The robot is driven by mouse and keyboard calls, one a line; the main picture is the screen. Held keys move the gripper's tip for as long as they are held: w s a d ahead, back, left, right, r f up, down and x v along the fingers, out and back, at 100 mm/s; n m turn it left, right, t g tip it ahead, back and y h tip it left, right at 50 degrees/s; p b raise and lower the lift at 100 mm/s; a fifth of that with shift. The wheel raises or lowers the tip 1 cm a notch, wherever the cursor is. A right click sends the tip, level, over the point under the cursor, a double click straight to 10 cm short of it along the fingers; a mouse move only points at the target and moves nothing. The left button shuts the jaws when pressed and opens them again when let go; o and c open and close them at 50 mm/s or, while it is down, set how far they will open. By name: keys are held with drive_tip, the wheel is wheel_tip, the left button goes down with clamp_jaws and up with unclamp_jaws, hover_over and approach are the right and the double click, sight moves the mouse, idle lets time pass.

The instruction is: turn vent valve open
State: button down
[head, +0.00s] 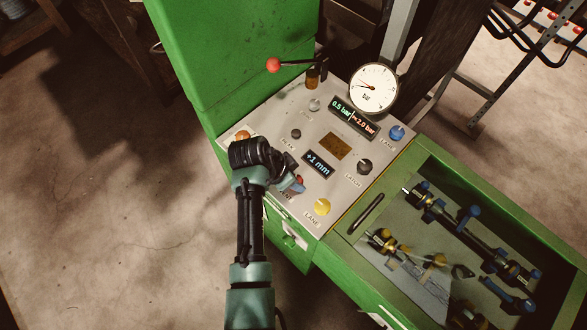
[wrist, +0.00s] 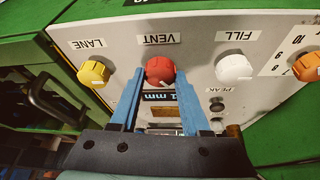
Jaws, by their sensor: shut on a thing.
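The vent valve is a red round knob (wrist: 159,68) under the VENT label on the pale panel, upside down in the wrist view. My gripper (wrist: 159,80) has its two blue fingers on either side of this knob and is shut on it. In the head view my gripper (head: 294,186) reaches the near edge of the panel, and only a bit of the red knob (head: 300,180) shows past the fingers. The knob's pointer setting is not clear. The round bar gauge (head: 374,88) stands behind the panel, its needle toward the left.
A yellow LANE knob (wrist: 93,73) and a white FILL knob (wrist: 234,68) flank the vent knob. The pressure display (head: 353,118) reads 0.5 bar and 2.0 bar. A red-balled lever (head: 274,65) stands behind. An open green bay (head: 480,160) with fittings lies right.

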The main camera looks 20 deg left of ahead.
drive_tip(key=m+g+h+b, duration=0.1)
drive_tip(key=m+b, duration=0.1)
drive_tip(key=m, duration=0.2)
drive_tip(key=shift+w+a+f, duration=0.1)
drive_tip(key=shift+w, duration=0.05)
drive_tip(key=shift+m+g+h+b, duration=0.5)
drive_tip(key=shift+m+b, duration=0.5)
drive_tip(key=shift+m, duration=0.5)
drive_tip(key=shift+c, duration=1.9)
unclamp_jaws()
drive_tip(key=p+v, duration=0.2)
drive_tip(key=v, duration=1.1)
